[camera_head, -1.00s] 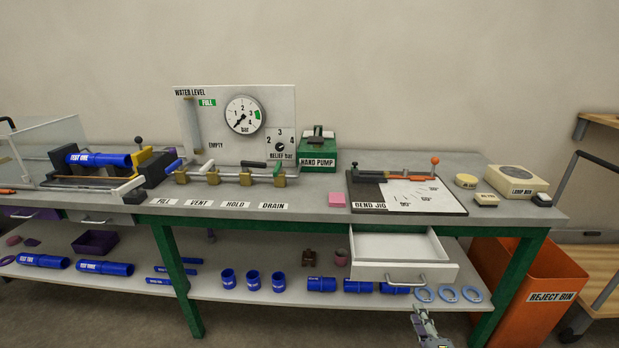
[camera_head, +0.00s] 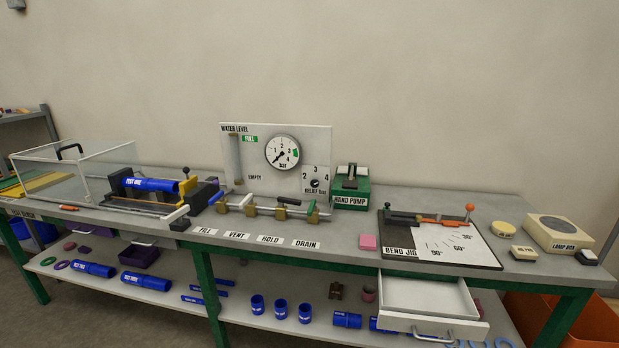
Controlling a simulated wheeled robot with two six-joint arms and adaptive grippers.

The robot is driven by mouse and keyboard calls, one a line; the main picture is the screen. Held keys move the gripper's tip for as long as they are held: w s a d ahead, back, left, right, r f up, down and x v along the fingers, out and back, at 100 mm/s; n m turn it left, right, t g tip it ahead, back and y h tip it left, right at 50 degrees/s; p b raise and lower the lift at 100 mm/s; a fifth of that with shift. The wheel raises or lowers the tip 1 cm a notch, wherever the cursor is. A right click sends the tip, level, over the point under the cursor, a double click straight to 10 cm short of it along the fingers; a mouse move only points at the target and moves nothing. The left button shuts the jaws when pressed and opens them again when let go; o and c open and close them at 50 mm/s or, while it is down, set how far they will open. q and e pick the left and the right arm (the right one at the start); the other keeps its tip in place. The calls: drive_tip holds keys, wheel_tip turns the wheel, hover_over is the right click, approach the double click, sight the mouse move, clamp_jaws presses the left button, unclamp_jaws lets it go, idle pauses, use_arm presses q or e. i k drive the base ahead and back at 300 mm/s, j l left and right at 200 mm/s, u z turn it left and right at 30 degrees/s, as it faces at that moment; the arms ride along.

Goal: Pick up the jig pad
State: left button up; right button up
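A small pink block (camera_head: 368,242), which looks like the jig pad, lies flat on the grey bench top, just left of the bend jig (camera_head: 480,250) and apart from it. The bend jig is a dark-edged board with a white angle-marked sheet, an orange bar and an orange ball knob. Neither of my grippers shows in the head view, so nothing is seen touching the pink block.
An open, empty-looking white drawer (camera_head: 432,298) juts out below the bend jig. The green hand pump (camera_head: 351,188) and valve manifold (camera_head: 270,207) stand behind and left of the pink block. The lamp box (camera_head: 558,233) is at right. Bench space in front of the block is clear.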

sight(521, 254)
drive_tip(key=l+z, duration=0.15)
drive_tip(key=z, duration=0.35)
drive_tip(key=i+z, duration=0.1)
drive_tip(key=z, duration=0.35)
drive_tip(key=i+l+z, duration=0.1)
drive_tip(key=z, duration=0.4)
